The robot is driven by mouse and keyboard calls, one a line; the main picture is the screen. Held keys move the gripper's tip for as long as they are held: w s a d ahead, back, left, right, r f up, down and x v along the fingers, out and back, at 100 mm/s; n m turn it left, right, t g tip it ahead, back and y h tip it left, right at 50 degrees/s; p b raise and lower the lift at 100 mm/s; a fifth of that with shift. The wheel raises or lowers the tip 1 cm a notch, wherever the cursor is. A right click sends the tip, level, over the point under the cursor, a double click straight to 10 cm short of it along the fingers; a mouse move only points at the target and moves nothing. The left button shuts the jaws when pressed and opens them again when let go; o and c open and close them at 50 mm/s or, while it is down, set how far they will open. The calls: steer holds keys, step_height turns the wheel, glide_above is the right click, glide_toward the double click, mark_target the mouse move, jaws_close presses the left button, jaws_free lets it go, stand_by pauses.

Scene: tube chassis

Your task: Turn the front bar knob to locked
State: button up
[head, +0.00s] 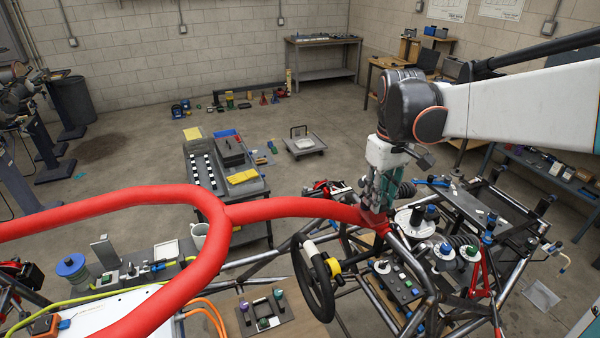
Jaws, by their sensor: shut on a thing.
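My gripper (374,205) points down at the right end of the red padded bar (290,208), above the tube chassis (425,268). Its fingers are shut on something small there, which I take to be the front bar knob. The fingers and the bar's end hide most of the knob, so I cannot tell which way it is turned. No locked marking is readable from here.
A black steering wheel (313,280) stands left of and below the gripper. White reels (416,222) and a dark switch box (396,282) sit close on its right. A tool cart (226,180) stands behind the bar. Open floor lies beyond.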

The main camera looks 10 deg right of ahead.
steer(key=shift+s+a, duration=0.15)
steer(key=shift+s, duration=0.25)
